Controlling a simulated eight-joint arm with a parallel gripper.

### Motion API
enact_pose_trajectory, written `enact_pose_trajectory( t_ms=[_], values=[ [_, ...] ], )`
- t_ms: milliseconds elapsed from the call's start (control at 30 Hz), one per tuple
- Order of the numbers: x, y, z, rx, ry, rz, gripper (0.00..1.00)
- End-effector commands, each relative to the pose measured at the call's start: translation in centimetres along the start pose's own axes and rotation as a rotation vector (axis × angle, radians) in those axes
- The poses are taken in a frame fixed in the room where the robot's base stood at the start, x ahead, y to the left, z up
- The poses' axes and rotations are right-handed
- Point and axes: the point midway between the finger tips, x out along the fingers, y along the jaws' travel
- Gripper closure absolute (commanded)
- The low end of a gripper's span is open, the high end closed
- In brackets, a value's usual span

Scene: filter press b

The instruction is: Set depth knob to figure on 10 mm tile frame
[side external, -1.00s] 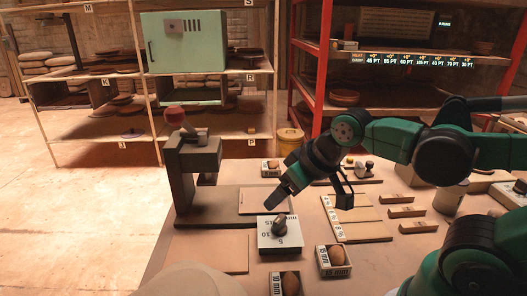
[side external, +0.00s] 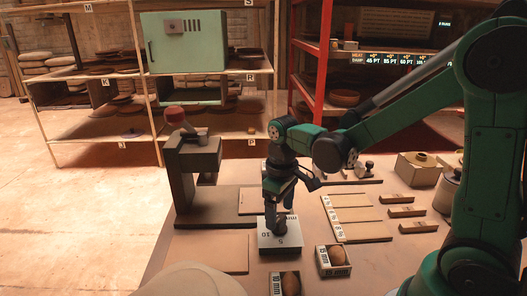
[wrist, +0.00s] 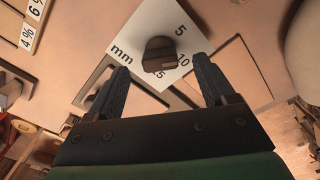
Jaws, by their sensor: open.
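The dark depth knob (side external: 276,227) sits on a dial block (side external: 264,243) with a pale top marked mm, 5, 10 and 15. In the wrist view the knob (wrist: 160,56) shows as a dark bar, with the 10 close to its right end; I cannot tell its exact pointing. My gripper (side external: 278,207) points down over the block. Its open fingers (wrist: 160,72) stand either side of the knob in the wrist view, without clear contact. A tile frame (side external: 285,284) at the front edge seems to read 10 mm. Another (side external: 335,262) reads 15 mm. Each holds a brown round piece.
A grey press (side external: 190,165) with a red ball handle stands left of the dial block. A board with percent labels (side external: 352,220) and several wooden blocks (side external: 407,211) lie to the right. A flat board (side external: 208,252) lies at front left.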

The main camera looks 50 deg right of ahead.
Motion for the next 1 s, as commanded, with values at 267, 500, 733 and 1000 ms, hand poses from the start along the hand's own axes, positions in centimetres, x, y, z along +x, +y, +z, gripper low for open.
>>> enact_pose_trajectory(
  t_ms=[267, 500, 733, 1000],
  values=[
    [1.9, 0.0, 0.0, 0.000, 0.002, 0.000, 0.24],
    [2.0, 0.0, 0.0, 0.000, 0.002, 0.000, 0.24],
    [2.0, 0.0, 0.0, 0.000, 0.002, 0.000, 0.83],
    [2.0, 0.0, 0.0, 0.012, 0.002, 0.000, 1.00]
  ],
)
